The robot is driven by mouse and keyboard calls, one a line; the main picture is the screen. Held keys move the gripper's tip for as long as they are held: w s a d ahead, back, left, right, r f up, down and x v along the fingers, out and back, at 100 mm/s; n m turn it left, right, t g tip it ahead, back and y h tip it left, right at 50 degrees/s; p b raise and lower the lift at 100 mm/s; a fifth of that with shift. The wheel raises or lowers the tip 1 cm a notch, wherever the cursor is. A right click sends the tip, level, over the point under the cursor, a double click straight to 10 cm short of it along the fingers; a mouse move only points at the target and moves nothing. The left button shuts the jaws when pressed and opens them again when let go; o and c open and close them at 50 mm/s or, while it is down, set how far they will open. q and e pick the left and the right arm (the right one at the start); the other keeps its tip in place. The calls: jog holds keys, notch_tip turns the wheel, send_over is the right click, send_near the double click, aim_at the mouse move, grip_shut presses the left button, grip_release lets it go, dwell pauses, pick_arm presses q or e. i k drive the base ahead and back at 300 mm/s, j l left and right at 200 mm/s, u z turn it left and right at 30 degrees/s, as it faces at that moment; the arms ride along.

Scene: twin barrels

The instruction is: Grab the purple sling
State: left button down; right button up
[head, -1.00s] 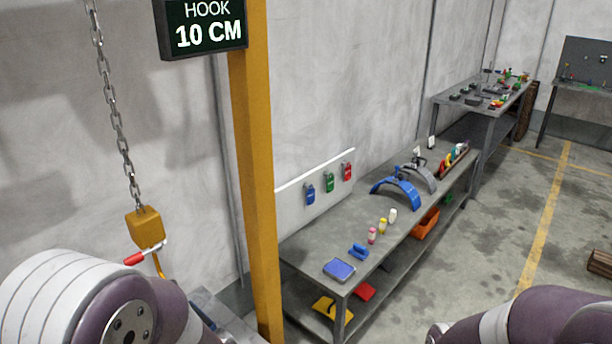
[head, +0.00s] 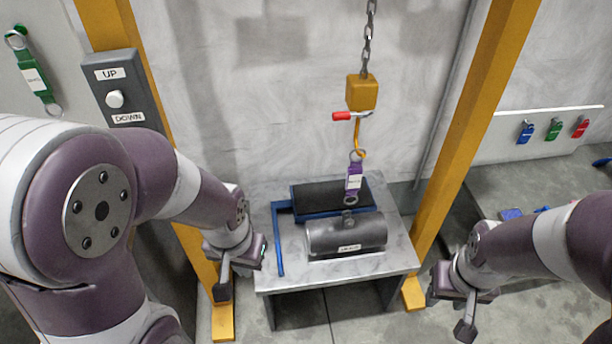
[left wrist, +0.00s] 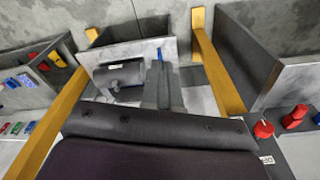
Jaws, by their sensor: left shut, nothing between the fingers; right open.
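The purple sling (head: 354,180) hangs from the yellow hook (head: 360,142) by its upper ring. Its lower ring is at the lug on top of the dark grey barrel (head: 346,234); I cannot tell if it is linked to it. The barrel lies on a grey table (head: 300,276) and also shows in the left wrist view (left wrist: 122,75). My left gripper (head: 222,291) is shut and empty, left of the table and apart from the sling. My right gripper (head: 450,310) is open and empty, right of the table. I cannot make out the sling in the left wrist view.
A blue frame with a dark pad (head: 330,193) stands behind the barrel, its bar along the left. Yellow posts flank the table. A control box (head: 122,88) and a green sling (head: 38,78) are at left.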

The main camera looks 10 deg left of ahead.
aim_at(354, 172)
jog(key=i+l+z, duration=0.2)
jog(key=i, duration=0.5)
jog(key=i+l+z, duration=0.2)
jog(key=i, duration=0.5)
jog(key=j, duration=0.05)
